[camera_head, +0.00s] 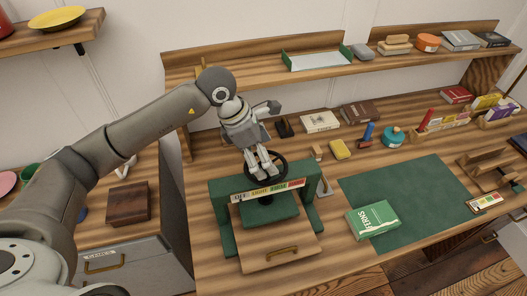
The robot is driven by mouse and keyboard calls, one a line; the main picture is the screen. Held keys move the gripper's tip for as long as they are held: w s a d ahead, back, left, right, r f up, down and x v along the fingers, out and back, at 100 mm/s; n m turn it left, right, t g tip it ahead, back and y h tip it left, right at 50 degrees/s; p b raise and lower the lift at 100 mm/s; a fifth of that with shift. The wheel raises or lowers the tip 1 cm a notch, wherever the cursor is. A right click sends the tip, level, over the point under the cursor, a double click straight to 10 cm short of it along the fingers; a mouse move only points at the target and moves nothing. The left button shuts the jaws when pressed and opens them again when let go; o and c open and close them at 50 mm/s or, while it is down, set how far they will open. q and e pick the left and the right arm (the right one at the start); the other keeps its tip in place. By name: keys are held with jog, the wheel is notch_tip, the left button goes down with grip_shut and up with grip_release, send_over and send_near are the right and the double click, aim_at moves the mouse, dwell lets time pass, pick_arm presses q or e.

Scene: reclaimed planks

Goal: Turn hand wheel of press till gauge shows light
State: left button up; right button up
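The press (219,212) is green, with a wooden board (275,246) and brass handle at its front. Its black hand wheel (284,166) lies flat above the frame. The gauge (268,190) is a strip on the press front with white, yellow, green and red bands; the words OFF, LIGHT and FIRM can be partly read. I cannot make out a pointer. My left gripper (263,173) points down at the wheel, its fingers over the wheel's near left part. Whether the fingers grip the rim or a spoke is too small to tell. My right gripper is out of view.
A green mat (424,179) lies right of the press, with a green book (373,219) titled FERNS on its near left corner. A shelf (200,73) with a tray runs above.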

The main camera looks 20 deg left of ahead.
pick_arm(q)
jog(key=shift+d+f, duration=0.15)
jog(key=shift+f, duration=0.2)
jog(key=shift+w, duration=0.1)
jog(key=shift+c, duration=2.8)
jog(key=c, duration=0.5)
jog(key=shift+o, duration=0.2)
jog(key=shift+f+b, duration=0.1)
jog(key=shift+b, duration=0.2)
jog(key=shift+f+m+b, duration=0.1)
jog(key=shift+m+b, duration=0.5)
jog(key=shift+b, duration=0.1)
jog(key=m+g+b, duration=0.1)
jog(key=m+b, duration=0.2)
jog(key=shift+w+b, duration=0.1)
jog(key=shift+b, duration=0.3)
jog(key=shift+r+m+g+b, duration=0.2)
jog(key=shift+m+g+b, duration=0.8)
jog(key=shift+m+b, duration=0.75)
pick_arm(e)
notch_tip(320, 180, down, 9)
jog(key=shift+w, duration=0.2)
